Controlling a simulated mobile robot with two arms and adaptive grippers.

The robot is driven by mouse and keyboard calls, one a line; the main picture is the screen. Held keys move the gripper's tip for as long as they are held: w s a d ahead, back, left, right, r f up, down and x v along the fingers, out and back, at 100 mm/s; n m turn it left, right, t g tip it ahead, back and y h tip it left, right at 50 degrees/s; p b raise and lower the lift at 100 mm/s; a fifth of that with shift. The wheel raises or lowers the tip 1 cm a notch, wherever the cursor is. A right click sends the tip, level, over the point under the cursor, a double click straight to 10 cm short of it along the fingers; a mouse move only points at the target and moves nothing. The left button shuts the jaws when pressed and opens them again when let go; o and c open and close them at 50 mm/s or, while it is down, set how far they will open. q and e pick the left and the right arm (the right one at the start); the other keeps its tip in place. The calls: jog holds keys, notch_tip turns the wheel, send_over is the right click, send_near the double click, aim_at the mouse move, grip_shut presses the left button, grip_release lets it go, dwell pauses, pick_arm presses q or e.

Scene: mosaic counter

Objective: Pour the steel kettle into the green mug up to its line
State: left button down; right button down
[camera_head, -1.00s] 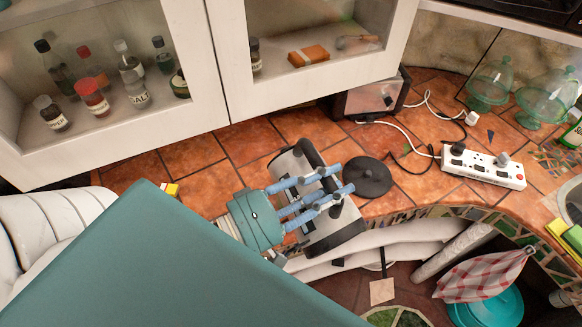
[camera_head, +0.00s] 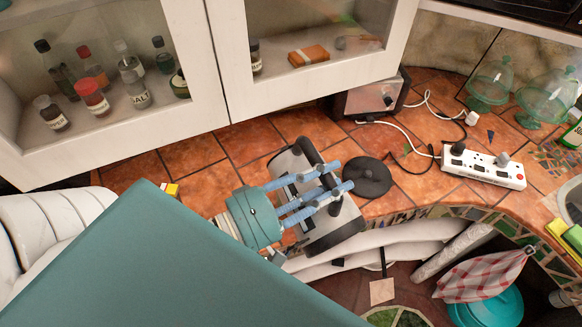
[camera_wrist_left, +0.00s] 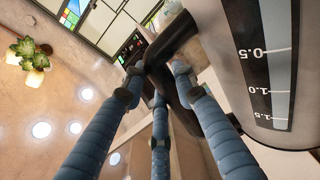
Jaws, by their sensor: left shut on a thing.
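The steel kettle (camera_head: 338,237) is at the front edge of the tiled counter, left of its round black base (camera_head: 368,177). It has a grey body and dark parts. My left gripper (camera_head: 335,180) is across it, its blue fingers shut on the dark handle. In the left wrist view the fingers (camera_wrist_left: 155,78) close around the black handle, beside the kettle body (camera_wrist_left: 222,70) with its 0.5 to 1.5 scale. I cannot tell whether the kettle touches the counter. The green mug is not visible. My right gripper is not in view.
A white power strip (camera_head: 483,166) with cords lies right of the base. A toaster-like appliance (camera_head: 370,97) stands behind. Green glass domed stands (camera_head: 490,85) are at the back right. Glass-front cabinets (camera_head: 305,55) hang over the back. Tiles at left (camera_head: 195,155) are clear.

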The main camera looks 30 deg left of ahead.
aim_at(341, 200)
pick_arm(q)
jog(key=shift+r, duration=0.35)
jog(key=shift+s+d, duration=0.4)
jog(key=shift+d, duration=0.4)
jog(key=shift+s+d, duration=0.4)
jog(key=shift+d, duration=0.35)
jog(key=shift+w+a+f+m, duration=0.25)
jog(key=shift+a+f, duration=0.1)
jog(key=shift+a, duration=0.1)
jog(key=shift+w+a+f+m, duration=0.2)
jog(key=shift+a+f+m, duration=0.1)
jog(key=shift+a, duration=0.1)
dwell(4.1)
jog(key=shift+w+a+r+n, duration=0.15)
jog(key=shift+a+n, duration=0.05)
jog(key=shift+n, duration=0.05)
dwell(0.9)
